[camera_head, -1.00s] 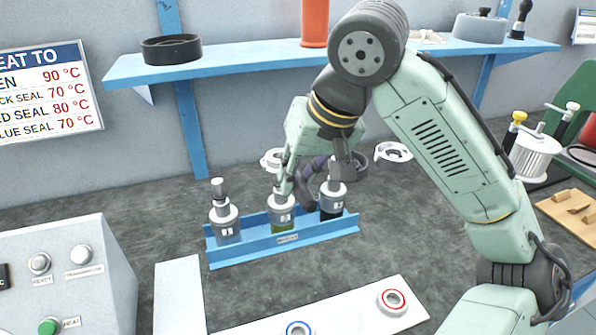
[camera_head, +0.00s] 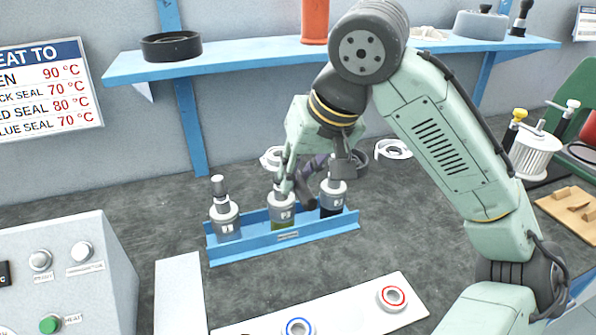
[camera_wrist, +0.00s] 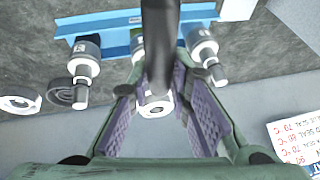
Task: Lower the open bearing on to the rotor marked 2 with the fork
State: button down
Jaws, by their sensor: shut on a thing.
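The rotor marked 2 (camera_head: 284,217) stands upright in the middle of a blue rack (camera_head: 288,238). The rotors marked 1 (camera_head: 227,229) and 3 (camera_head: 338,203) stand either side. My gripper (camera_head: 315,168) is low over the rack, behind and between rotors 2 and 3. In the wrist view its purple pads flank a dark bar (camera_wrist: 160,45), seemingly the fork, which it is shut on. The bar hides most of rotor 2. A white ring (camera_wrist: 155,105) shows beyond the bar's end; I cannot tell whether it is the open bearing or a ring on the bench.
A white strip in front holds a red-marked bearing (camera_head: 392,298) and a blue-marked bearing (camera_head: 298,328). A white ring (camera_head: 393,149) lies on the bench at right behind. A heater box (camera_head: 65,275) stands at left. A blue shelf (camera_head: 250,62) runs above.

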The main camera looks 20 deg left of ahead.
notch_tip(320, 180, down, 7)
jog(key=b, duration=0.3)
dwell(4.5)
jog(key=shift+s, duration=0.1)
jog(key=s+d+p, duration=0.1)
jog(key=s+d, duration=0.2)
jog(key=s, duration=0.2)
jog(key=shift+s+d, duration=0.15)
jog(key=shift+d, duration=0.15)
dwell(1.1)
jog(key=shift+s+a+p+v, duration=0.1)
jog(key=shift+a+p+v, duration=0.1)
jog(key=shift+p+v, duration=1.15)
jog(key=shift+s+a+p+v, duration=0.1)
jog(key=shift+a+p+v, duration=0.1)
jog(key=shift+p+v, duration=1.2)
